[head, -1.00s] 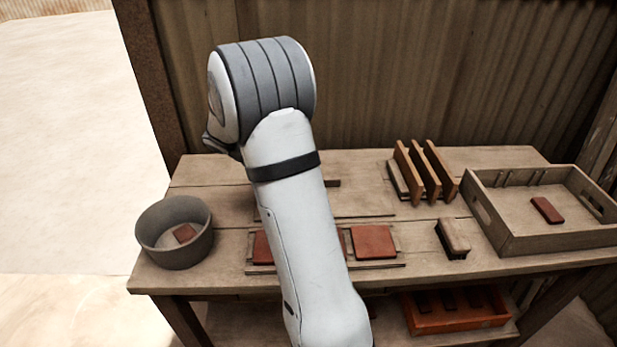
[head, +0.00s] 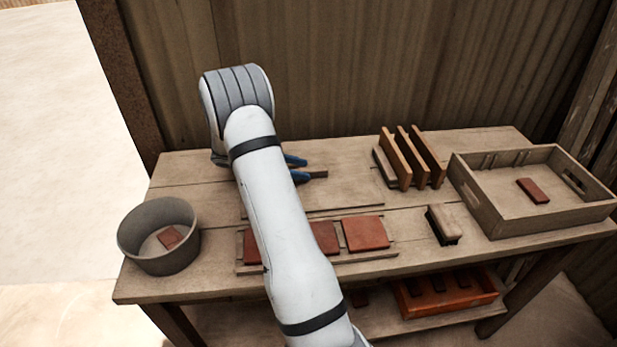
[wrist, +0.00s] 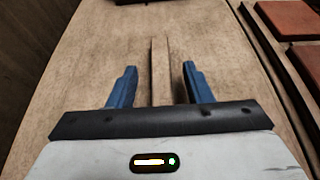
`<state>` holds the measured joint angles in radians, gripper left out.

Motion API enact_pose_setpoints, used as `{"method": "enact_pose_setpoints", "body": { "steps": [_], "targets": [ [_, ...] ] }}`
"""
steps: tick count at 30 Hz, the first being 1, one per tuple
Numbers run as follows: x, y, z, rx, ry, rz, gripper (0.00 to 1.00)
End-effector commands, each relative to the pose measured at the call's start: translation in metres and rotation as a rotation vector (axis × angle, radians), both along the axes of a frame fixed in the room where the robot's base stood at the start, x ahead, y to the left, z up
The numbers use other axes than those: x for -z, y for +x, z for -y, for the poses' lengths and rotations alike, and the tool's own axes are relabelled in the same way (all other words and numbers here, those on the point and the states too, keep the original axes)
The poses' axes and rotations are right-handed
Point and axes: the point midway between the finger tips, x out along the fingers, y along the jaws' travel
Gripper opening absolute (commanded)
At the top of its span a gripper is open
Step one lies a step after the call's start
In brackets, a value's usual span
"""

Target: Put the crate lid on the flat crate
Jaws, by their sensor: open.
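The crate lid (head: 348,187) appears to be the flat wooden board lying on the bench behind the red tiles, with a narrow raised bar (wrist: 160,72) on it. My gripper (head: 308,167) is low over this board, partly hidden by my arm. In the wrist view my gripper (wrist: 159,72) is open, with one blue finger on each side of the bar and gaps between. The flat crate (head: 482,211) is the shallow wooden crate at the bench's right end, open on top. A red tile (head: 533,190) lies inside it.
Red tiles (head: 365,232) lie in a row along the front. A brush (head: 443,224) and a rack of upright boards (head: 410,160) stand between the lid and the crate. A grey tub (head: 158,236) is at left. An orange crate (head: 447,296) sits below.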

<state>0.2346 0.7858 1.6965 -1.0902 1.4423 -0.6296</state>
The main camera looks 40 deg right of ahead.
Motion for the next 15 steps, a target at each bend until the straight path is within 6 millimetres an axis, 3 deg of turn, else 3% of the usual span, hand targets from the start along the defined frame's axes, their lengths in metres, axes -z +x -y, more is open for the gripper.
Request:
{"method": "enact_pose_setpoints", "body": {
  "steps": [6,12,15],
  "targets": [
    [0.010,-0.015,0.022,0.001,0.000,0.000,0.45],
    [0.011,-0.015,0.023,0.000,0.000,0.001,0.45],
    [0.011,-0.015,0.023,0.002,-0.001,0.001,0.38]
  ]
}}
